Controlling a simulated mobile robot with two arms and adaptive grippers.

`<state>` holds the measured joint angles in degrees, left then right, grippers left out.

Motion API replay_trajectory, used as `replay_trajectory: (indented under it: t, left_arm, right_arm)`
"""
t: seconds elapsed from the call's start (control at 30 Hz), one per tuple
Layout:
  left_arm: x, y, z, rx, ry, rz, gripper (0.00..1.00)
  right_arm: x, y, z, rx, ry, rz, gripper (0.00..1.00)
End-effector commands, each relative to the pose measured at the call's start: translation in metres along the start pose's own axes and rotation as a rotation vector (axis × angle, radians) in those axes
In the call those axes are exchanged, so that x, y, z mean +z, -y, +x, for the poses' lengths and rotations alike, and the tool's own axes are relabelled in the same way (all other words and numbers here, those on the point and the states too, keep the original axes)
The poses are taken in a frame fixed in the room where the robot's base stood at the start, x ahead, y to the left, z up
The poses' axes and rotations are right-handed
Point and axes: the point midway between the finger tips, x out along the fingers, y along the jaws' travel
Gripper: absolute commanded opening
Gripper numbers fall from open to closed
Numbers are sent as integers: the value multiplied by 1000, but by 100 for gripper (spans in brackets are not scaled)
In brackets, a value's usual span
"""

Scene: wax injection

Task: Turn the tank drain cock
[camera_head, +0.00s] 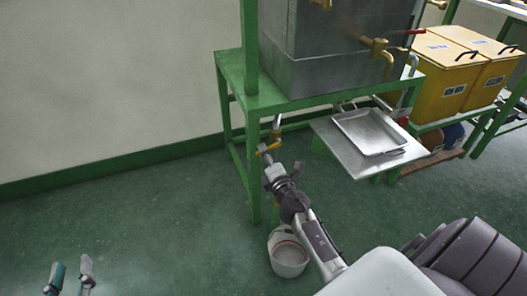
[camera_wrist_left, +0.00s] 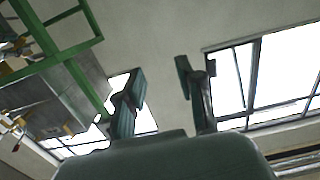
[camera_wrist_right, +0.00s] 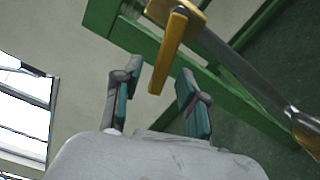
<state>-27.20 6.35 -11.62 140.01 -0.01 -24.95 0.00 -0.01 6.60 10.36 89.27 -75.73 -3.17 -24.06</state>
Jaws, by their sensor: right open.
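The drain cock's yellow lever (camera_head: 268,149) shows under the tank's green stand in the head view. In the right wrist view the yellow lever (camera_wrist_right: 170,52) extends from the cock on a metal pipe (camera_wrist_right: 238,68), and its free end reaches between the fingertips. My right gripper (camera_wrist_right: 158,92) is open, with one finger on each side of the lever's end; I cannot tell whether either touches it. The metal tank (camera_head: 325,50) stands above. My left gripper (camera_head: 70,275) is open and empty at the lower left, far from the cock.
A white bucket (camera_head: 288,258) stands on the floor beneath my right arm. A metal tray (camera_head: 368,132) rests on a shelf right of the cock. The green stand's legs (camera_head: 253,165) are close to my right gripper. Yellow boxes (camera_head: 445,70) stand at the right. The left floor is clear.

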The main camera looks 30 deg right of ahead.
Motion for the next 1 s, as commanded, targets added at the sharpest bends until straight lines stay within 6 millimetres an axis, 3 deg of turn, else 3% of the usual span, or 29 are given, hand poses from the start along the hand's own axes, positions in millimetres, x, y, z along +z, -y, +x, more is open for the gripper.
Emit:
replay_trajectory:
  t: [0.2,0.47,0.5,0.73,1.0]
  left_arm:
    - [-7,-1,1,3,-42,-1,38]
    - [-9,-2,1,3,-48,-1,38]
    - [-9,-2,1,3,-48,-1,38]
    - [-8,-2,1,4,-48,-1,38]
    - [-8,-2,1,4,-47,-1,38]
  right_arm:
    - [0,0,17,0,-1,1,42]
    - [0,0,19,0,-1,1,42]
    - [0,0,19,0,-1,1,40]
    - [0,0,18,0,-1,1,2]
    - [0,0,18,-1,0,2,0]
